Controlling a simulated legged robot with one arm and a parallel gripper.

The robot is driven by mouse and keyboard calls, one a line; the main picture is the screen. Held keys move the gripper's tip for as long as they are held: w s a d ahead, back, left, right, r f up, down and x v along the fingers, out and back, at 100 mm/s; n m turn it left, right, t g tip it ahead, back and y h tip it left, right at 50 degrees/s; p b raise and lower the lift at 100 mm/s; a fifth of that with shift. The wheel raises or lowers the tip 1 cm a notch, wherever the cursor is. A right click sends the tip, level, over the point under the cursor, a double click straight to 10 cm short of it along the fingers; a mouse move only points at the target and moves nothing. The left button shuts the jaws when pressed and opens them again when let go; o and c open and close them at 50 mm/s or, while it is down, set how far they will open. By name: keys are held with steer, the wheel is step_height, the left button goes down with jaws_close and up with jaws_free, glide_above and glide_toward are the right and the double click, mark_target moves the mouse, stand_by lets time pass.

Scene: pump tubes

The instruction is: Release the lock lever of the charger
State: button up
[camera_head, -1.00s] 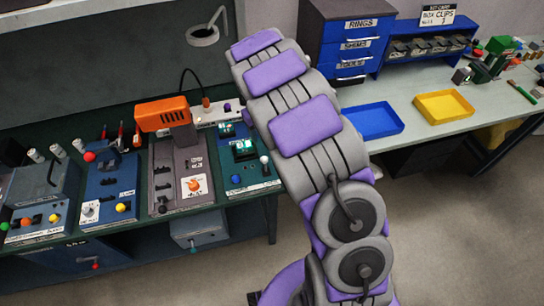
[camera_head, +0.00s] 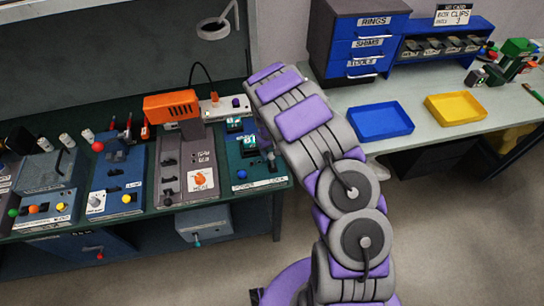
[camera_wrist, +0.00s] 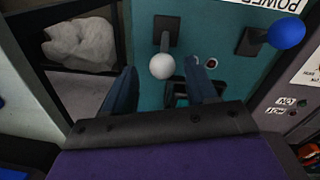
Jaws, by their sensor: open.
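The teal panel, which looks like the charger (camera_head: 243,166), stands at the right end of the dark bench in the head view. Its blue-knobbed lever (camera_head: 241,174) shows at the front. In the wrist view, a lever with a white ball knob (camera_wrist: 162,66) stands on the teal face, and the blue knob (camera_wrist: 287,33) is to its right. I cannot tell by label which one is the lock lever. My gripper (camera_wrist: 163,73) is open, with one finger on each side of the white knob. In the head view my gripper (camera_head: 268,152) covers the white knob.
An orange device (camera_head: 171,106) sits on the grey unit left of the charger. Blue (camera_head: 380,121) and yellow (camera_head: 455,108) trays lie on the right table. A whitish lump (camera_wrist: 80,44) lies beside the panel in the wrist view.

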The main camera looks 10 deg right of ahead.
mark_target(271, 154)
steer(key=shift+a+f, duration=0.15)
steer(key=shift+f, duration=1.7)
steer(key=shift+c, duration=0.3)
jaws_close()
